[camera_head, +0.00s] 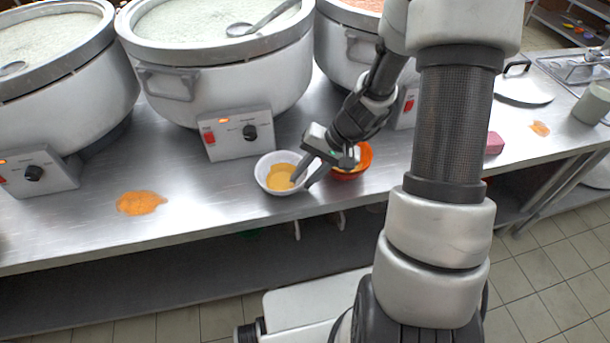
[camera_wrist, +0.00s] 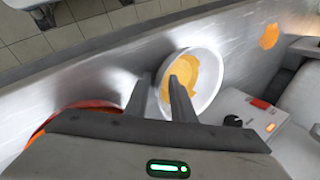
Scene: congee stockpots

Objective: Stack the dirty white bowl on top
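The dirty white bowl (camera_head: 266,183) stands upright on the metal counter, with an orange-yellow residue inside; it also shows in the wrist view (camera_wrist: 211,98). An orange bowl (camera_head: 364,160) stands just right of it, partly hidden behind my gripper; in the wrist view its orange rim (camera_wrist: 45,124) shows at lower left. My gripper (camera_head: 301,183) is open at the right rim of the white bowl. In the wrist view the gripper (camera_wrist: 160,85) has its fingers apart, one overlapping the bowl's inside and one outside the rim. I cannot tell whether they touch it.
Large stockpots (camera_head: 215,70) with control boxes (camera_head: 237,133) stand behind the bowls. An orange spill (camera_head: 140,203) lies on the counter (camera_head: 190,222) at left. A pink block (camera_head: 494,143) and a lid (camera_head: 522,88) are at right. The counter's front edge is close to the bowls.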

